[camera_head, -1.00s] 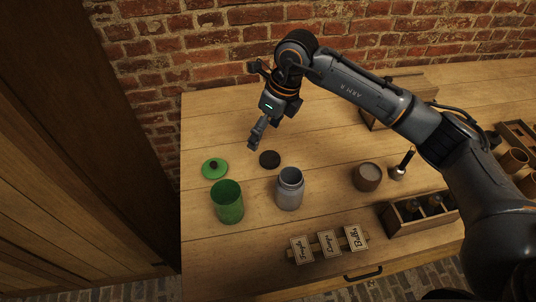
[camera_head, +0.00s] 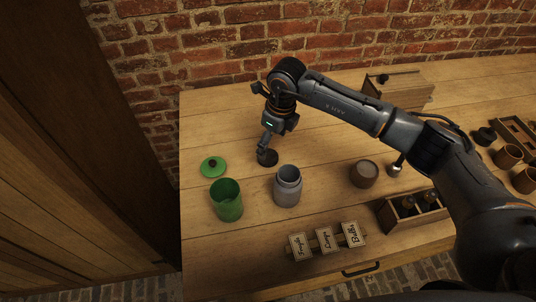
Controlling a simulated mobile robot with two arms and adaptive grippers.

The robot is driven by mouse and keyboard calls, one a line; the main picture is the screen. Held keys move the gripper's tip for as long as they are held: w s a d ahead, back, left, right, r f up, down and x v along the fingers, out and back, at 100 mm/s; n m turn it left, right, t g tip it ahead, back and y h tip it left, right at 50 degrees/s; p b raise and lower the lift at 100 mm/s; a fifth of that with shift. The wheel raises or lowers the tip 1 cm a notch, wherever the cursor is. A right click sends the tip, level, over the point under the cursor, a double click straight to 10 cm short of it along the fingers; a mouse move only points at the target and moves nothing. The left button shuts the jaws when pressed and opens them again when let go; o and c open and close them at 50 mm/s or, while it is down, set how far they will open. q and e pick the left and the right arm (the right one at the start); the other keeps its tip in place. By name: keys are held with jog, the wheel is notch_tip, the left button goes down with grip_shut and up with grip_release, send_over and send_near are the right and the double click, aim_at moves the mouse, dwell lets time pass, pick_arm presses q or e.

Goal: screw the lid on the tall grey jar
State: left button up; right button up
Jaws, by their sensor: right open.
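The tall grey jar (camera_head: 287,188) stands upright and open on the wooden bench, right of the green jar. A dark round lid (camera_head: 267,158) lies on the bench just behind the grey jar. My right gripper (camera_head: 265,149) points down at this dark lid, with its fingertips at or just above it. It is open; whether the fingers touch the lid is too small to tell. The gripper partly covers the lid. My left gripper does not show.
An open green jar (camera_head: 227,200) and its green lid (camera_head: 213,167) are at the left. A brown cup (camera_head: 364,174), a box with bottles (camera_head: 413,209) and a label rack (camera_head: 327,241) are to the right and front. A wooden box (camera_head: 399,88) stands behind my arm. A brick wall closes the back.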

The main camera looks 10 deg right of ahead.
aim_at(268, 156)
jog(key=shift+f, duration=0.4)
jog(key=shift+a+f+p, duration=0.15)
jog(key=shift+f+p, duration=0.15)
jog(key=f, duration=0.3)
jog(key=f+p, duration=0.1)
jog(key=shift+w+a+f, duration=0.25)
jog(key=shift+w, duration=0.15)
jog(key=c, duration=0.8)
